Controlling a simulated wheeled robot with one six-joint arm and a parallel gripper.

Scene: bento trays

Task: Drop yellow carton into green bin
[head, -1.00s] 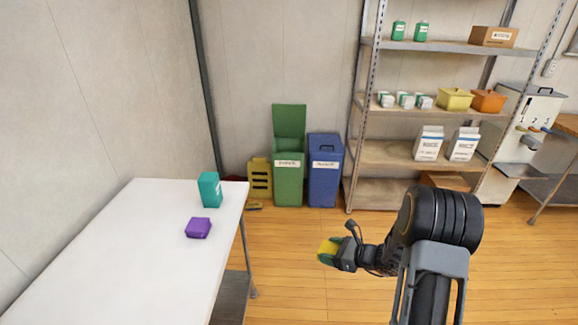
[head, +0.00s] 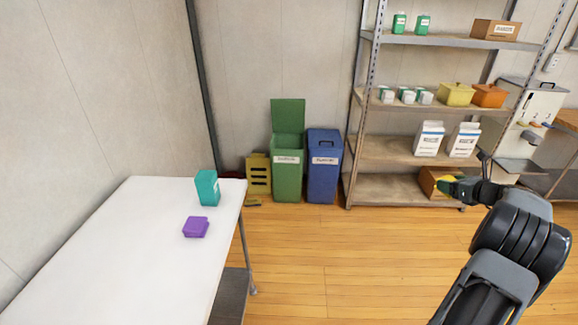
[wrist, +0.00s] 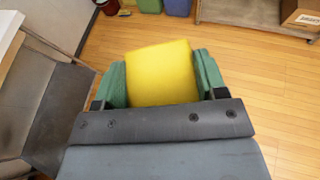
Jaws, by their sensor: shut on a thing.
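My gripper (head: 444,188) is at the right in the head view, in front of the lowest shelf as seen. It is shut on the yellow carton (wrist: 160,72), whose two sides touch the green finger pads in the wrist view. Only a small yellow patch of the carton (head: 448,183) shows in the head view. The green bin (head: 288,175) stands on the floor by the back wall, left of my gripper and apart from it. Its lid (head: 288,113) stands up open. The inside of the bin is mostly hidden. Its foot shows at the wrist view's top edge (wrist: 150,5).
The blue bin (head: 323,175), lid shut, stands right beside the green bin. A metal shelf rack (head: 400,148) stands to its right. A white table (head: 120,255) holds a teal carton (head: 207,188) and a purple box (head: 196,227). The wooden floor (head: 330,255) between is clear.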

